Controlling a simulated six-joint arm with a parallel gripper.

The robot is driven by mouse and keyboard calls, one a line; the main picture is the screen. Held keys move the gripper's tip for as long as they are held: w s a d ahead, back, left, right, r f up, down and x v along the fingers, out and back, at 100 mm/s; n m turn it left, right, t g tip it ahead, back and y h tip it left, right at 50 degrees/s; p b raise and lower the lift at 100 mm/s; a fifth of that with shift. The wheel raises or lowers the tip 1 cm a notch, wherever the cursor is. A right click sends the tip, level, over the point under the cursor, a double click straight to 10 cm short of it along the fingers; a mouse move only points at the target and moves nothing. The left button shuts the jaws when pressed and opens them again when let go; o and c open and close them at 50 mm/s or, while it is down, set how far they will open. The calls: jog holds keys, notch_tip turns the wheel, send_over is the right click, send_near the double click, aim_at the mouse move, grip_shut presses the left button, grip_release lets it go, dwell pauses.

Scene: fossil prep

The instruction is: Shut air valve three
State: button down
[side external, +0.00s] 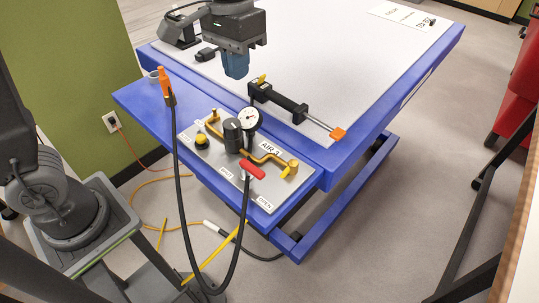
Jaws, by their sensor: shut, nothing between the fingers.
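The air valve has a red lever handle (253,170) on brass pipework, below the "AIR 3" label (270,149) on a grey panel (213,160). The handle slants down to the right. A small label (226,172), seemingly "SHUT", is left of it, and another (266,204), seemingly "OPEN", is below it. I cannot tell for sure which setting the handle is at. My gripper (235,72) has blue fingers, shut and empty. It hangs above the white tabletop, behind and apart from the handle in this view.
A round gauge (250,119) and a dark cylinder (232,134) stand behind the handle. A black hose (178,210) loops from an orange-tipped tool (165,84) to the panel.

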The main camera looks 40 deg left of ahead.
aim_at(252, 173)
jog(key=w+d+f+g, duration=0.4)
jog(key=w+d+f, duration=0.3)
jog(key=d, duration=0.1)
jog(key=shift+f+y, duration=0.25)
jog(key=shift+y, duration=0.05)
jog(key=x, duration=1)
jog(key=shift+s, duration=1.95)
